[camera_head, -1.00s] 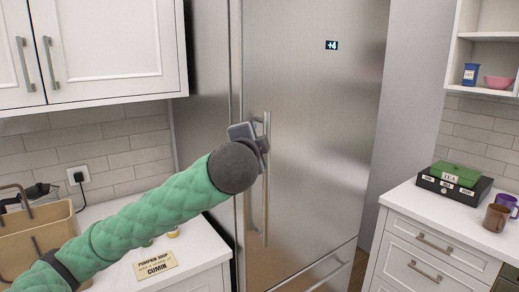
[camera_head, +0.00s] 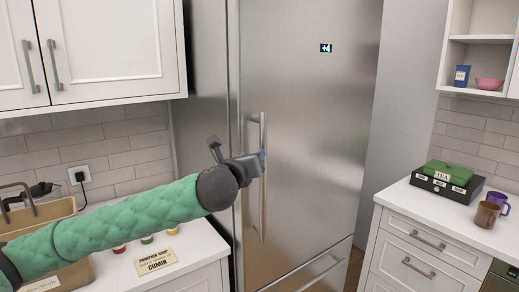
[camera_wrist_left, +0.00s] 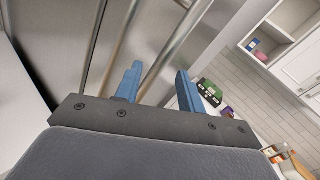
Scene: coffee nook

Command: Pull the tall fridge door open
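The tall fridge door (camera_head: 310,110) is brushed steel and looks shut, with a small display near its top. Its long vertical bar handle (camera_head: 263,210) runs near the door's left edge. My left gripper (camera_head: 259,161) is at the handle's middle height, reaching it from the left. In the left wrist view the two blue fingers (camera_wrist_left: 158,88) are spread apart. The handle (camera_wrist_left: 170,52) runs diagonally between them, with a gap visible on the right side. Whether either finger touches it is unclear. My right gripper is not in view.
A lower steel drawer (camera_head: 310,272) is below the door. A right counter (camera_head: 410,205) holds a tea box (camera_head: 445,180) and mugs. White wall cabinets (camera_head: 105,45) hang at upper left.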

